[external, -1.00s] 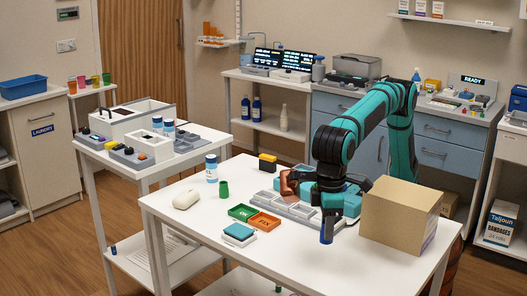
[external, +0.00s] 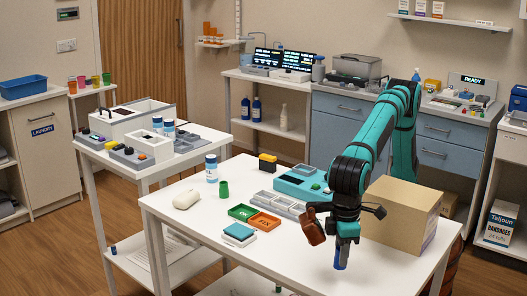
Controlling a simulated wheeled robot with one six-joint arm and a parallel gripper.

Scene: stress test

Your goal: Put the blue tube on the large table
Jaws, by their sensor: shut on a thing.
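My gripper (external: 346,240) points down over the right front part of the white front table (external: 290,270), which looks like the large table. It is shut on the blue tube (external: 340,261), which hangs roughly upright below it. The upper part of the tube is hidden by the gripper. I cannot tell whether the tube's lower end touches the tabletop or is a little above it.
A cardboard box (external: 405,220) stands close to the right of my gripper. To the left are green (external: 242,212) and orange (external: 264,222) trays, a teal-topped block (external: 239,232) and a grey sectioned tray (external: 283,204). A teal device (external: 300,181) stands behind. The front tabletop is clear.

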